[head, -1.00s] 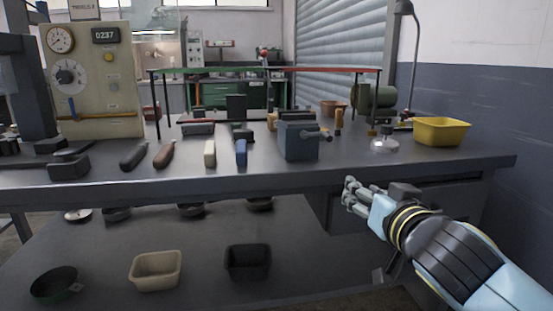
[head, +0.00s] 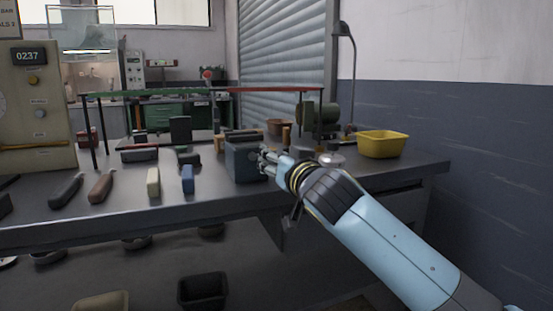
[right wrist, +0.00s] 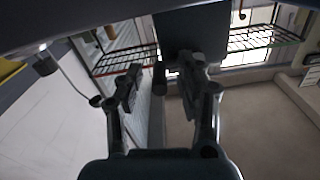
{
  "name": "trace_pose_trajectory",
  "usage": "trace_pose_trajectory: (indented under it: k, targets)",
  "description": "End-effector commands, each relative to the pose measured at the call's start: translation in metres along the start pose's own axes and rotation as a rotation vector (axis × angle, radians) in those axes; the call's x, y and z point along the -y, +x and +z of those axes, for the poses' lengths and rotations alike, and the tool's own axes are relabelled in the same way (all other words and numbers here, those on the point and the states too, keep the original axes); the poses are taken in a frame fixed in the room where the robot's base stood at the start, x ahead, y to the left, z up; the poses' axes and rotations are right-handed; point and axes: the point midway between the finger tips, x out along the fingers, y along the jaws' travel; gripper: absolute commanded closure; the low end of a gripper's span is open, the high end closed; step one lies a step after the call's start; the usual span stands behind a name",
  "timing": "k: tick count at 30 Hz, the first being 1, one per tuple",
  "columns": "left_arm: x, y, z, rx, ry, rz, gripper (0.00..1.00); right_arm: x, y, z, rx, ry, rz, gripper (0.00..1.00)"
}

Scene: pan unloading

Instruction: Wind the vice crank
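The vice (head: 243,162) is a dark grey block standing on the workbench near its front edge, in the middle of the head view. Its crank, on the right side, is mostly hidden behind my right gripper (head: 266,158), which reaches in from the lower right. In the right wrist view the vice is the dark block (right wrist: 190,32) at the top. My right gripper (right wrist: 158,88) shows its two fingers spread apart there. A short dark bar (right wrist: 158,76), possibly the crank handle, shows between them, with a gap to the left finger. My left gripper is not in view.
The workbench (head: 130,210) also carries a blue-handled tool (head: 188,179), a cream block (head: 153,182), two dark handles at left, a yellow bin (head: 382,144) and a green grinder (head: 320,115) at right. A dark bin (head: 202,290) sits on the lower shelf.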

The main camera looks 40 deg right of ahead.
Motion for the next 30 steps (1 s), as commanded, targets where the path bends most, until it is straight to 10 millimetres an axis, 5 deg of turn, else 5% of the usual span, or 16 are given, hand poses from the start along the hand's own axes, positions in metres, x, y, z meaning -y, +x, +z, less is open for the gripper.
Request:
trace_pose_trajectory:
  k: [7,15,30]
  targets:
    - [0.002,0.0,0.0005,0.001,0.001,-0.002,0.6,-0.0001,0.0005,0.0004,0.001,0.0,0.0,0.64]
    - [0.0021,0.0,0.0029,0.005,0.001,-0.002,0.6,0.0,0.0004,0.0004,0.001,0.0,0.0,0.99]
    - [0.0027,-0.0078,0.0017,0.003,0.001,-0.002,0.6,0.0007,0.0003,-0.0039,0.001,-0.057,0.001,1.0]
